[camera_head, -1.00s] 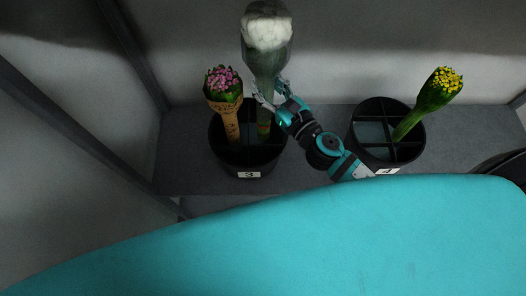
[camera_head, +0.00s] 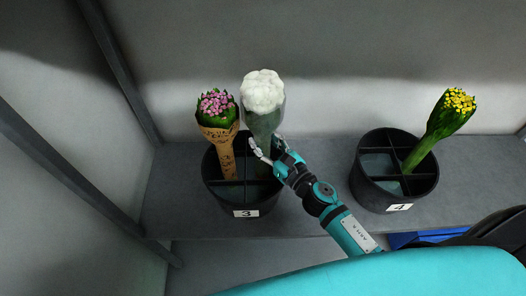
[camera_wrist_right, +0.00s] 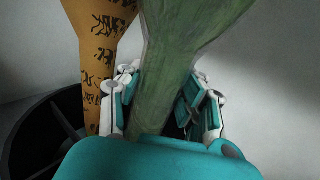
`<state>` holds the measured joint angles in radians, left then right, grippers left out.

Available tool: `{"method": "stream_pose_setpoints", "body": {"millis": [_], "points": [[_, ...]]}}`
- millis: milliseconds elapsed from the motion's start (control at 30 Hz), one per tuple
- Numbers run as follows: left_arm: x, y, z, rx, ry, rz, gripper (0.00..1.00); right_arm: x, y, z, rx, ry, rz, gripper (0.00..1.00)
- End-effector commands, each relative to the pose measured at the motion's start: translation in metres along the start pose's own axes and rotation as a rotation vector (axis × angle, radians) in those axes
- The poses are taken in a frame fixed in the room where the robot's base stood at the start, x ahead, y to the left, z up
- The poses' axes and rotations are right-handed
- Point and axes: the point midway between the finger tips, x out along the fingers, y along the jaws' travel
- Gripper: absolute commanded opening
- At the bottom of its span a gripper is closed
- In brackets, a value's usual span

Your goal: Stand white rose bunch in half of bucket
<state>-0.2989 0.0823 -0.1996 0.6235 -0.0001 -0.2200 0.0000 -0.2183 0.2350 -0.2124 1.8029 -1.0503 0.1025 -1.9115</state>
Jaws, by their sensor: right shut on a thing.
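The white rose bunch (camera_head: 263,92) has white blooms above a grey-green wrap; the wrap also fills the middle of the right wrist view (camera_wrist_right: 180,60). My right gripper (camera_head: 266,147) is shut on its lower wrap. The bunch is roughly upright, over the right back part of the black divided bucket labelled 3 (camera_head: 222,199). Its lower end goes down inside the rim outline, but I cannot tell if it touches the floor. My left gripper is not in view.
A pink bunch in brown printed paper (camera_head: 218,128) stands in the same bucket, close on the left. Bucket 4 (camera_head: 372,195), at right, holds a yellow bunch (camera_head: 440,125) leaning right.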

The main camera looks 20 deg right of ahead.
Motion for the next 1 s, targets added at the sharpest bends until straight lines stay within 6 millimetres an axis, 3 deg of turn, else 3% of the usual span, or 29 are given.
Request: {"method": "stream_pose_setpoints", "body": {"millis": [33,133,567,600,767,1000], "points": [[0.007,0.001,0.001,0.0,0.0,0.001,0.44,0.0,0.0,-0.013,0.005,0.001,-0.002,0.0],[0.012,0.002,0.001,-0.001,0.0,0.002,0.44,0.0,0.0,-0.024,0.003,0.001,-0.001,0.0],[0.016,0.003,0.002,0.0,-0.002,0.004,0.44,0.0,0.0,-0.03,0.0,-0.001,0.001,0.0],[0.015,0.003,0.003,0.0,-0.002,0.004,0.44,0.0,0.0,-0.03,0.001,0.002,0.0,0.37],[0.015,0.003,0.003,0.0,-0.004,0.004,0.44,0.0,0.0,-0.03,0.001,0.002,0.0,0.58],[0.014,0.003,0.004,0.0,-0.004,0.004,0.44,0.0,0.0,-0.029,0.001,0.002,0.0,0.58]]}}
